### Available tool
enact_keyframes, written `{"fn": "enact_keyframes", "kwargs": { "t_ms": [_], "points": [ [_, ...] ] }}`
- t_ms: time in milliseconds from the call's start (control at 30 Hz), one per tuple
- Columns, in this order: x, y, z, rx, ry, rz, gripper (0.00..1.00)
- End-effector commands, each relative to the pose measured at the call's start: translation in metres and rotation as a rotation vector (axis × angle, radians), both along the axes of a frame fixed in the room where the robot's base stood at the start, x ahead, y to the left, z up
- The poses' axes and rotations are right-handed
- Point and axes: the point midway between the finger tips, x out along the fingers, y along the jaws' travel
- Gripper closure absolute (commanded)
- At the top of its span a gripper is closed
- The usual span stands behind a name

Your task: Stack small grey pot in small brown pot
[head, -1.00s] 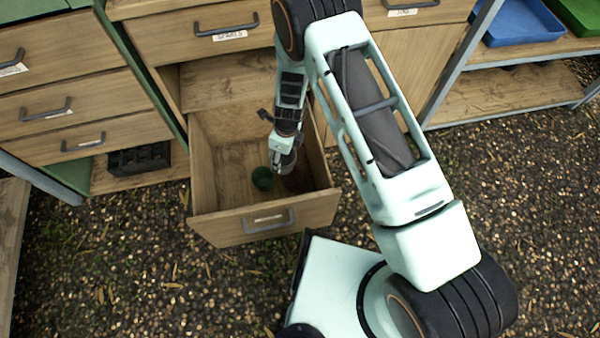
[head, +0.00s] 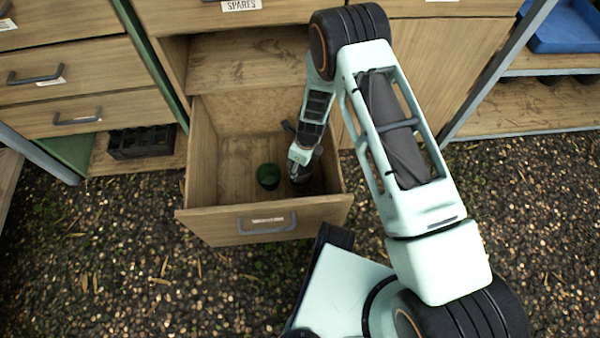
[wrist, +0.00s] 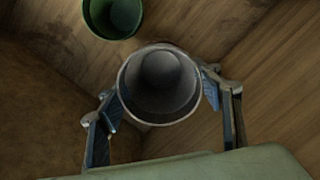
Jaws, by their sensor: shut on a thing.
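The small grey pot (wrist: 161,88) is between the two fingers of my gripper (wrist: 163,104) in the wrist view, with its open mouth facing the camera. My gripper is shut on it. In the head view my gripper (head: 301,170) is down inside the open drawer, at its right side, and the pot there is mostly hidden and dark. I cannot make out the small brown pot in either current view. Whether it is under the grey pot cannot be told.
A green pot (head: 268,176) stands in the drawer, left of my gripper and close to it. The wooden drawer (head: 205,205) has walls on all sides around my gripper. A black crate (head: 141,142) sits on a low shelf at left. Gravel ground lies in front.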

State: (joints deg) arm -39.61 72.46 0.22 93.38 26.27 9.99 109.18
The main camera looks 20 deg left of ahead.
Motion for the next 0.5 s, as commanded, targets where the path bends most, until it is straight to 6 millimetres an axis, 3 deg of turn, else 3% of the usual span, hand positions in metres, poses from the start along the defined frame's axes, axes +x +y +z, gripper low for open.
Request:
{"fn": "enact_keyframes", "kwargs": {
  "t_ms": [233, 500],
  "points": [
    [0.000, 0.000, -0.034, 0.000, 0.000, -0.001, 0.64],
    [0.000, 0.000, -0.035, 0.001, -0.001, 0.000, 0.64]
  ]
}}
